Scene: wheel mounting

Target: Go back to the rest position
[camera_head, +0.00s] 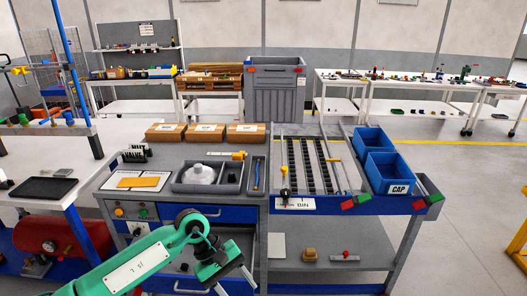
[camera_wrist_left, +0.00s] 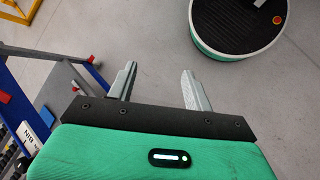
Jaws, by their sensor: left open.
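My left arm comes in from the lower left in the head view, green with dark joints. My left gripper (camera_head: 234,281) is in front of the workbench's blue drawers, below the bench top. In the left wrist view its two grey fingers (camera_wrist_left: 157,90) stand apart with nothing between them, over bare floor. My right gripper is in neither view.
The workbench (camera_head: 225,147) holds a grey tray (camera_head: 179,186) with a white part and several brown boxes (camera_head: 205,132). A cart (camera_head: 330,204) with roller tracks and blue bins (camera_head: 390,172) adjoins it. A round green-rimmed base (camera_wrist_left: 205,45) is on the floor.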

